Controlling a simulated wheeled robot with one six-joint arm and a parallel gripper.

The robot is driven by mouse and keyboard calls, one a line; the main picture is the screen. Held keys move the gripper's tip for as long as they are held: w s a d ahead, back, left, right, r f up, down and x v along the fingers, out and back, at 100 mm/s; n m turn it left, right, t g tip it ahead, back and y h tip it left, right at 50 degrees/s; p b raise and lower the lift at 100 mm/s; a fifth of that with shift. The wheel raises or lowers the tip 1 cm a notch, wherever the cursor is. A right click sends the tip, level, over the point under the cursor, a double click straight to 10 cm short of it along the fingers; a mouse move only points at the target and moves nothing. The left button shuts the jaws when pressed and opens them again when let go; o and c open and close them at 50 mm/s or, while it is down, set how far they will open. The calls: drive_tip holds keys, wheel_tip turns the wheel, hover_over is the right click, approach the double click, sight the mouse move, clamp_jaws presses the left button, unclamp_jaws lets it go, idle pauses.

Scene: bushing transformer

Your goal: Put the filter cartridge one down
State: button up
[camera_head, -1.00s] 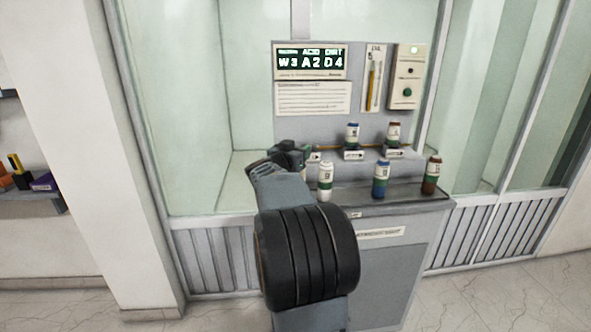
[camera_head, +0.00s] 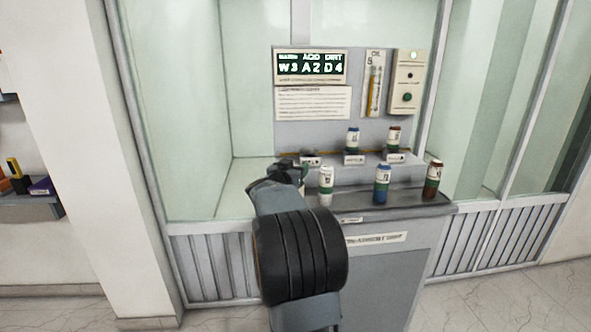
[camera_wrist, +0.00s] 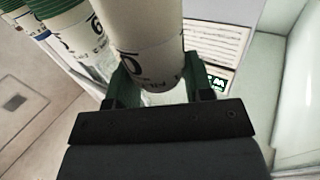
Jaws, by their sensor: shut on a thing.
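My gripper (camera_head: 290,168) is at the left end of the grey stand in the head view. In the wrist view my gripper (camera_wrist: 162,82) has its two green fingers on either side of a white filter cartridge (camera_wrist: 143,35) with dark printing, and is shut on it. In the head view the held cartridge (camera_head: 302,180) is mostly hidden behind my gripper and wrist, just left of a standing white cartridge (camera_head: 326,184). Whether the held cartridge's base touches the counter is hidden.
A blue cartridge (camera_head: 381,184) and a brown one (camera_head: 432,181) stand along the counter. Another blue (camera_head: 353,141) and brown one (camera_head: 394,139) stand on the raised back shelf behind small labels. The display (camera_head: 311,66) reads W3 A2 D4. Glass walls flank the stand.

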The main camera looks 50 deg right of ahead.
drive_tip(key=o, duration=1.3)
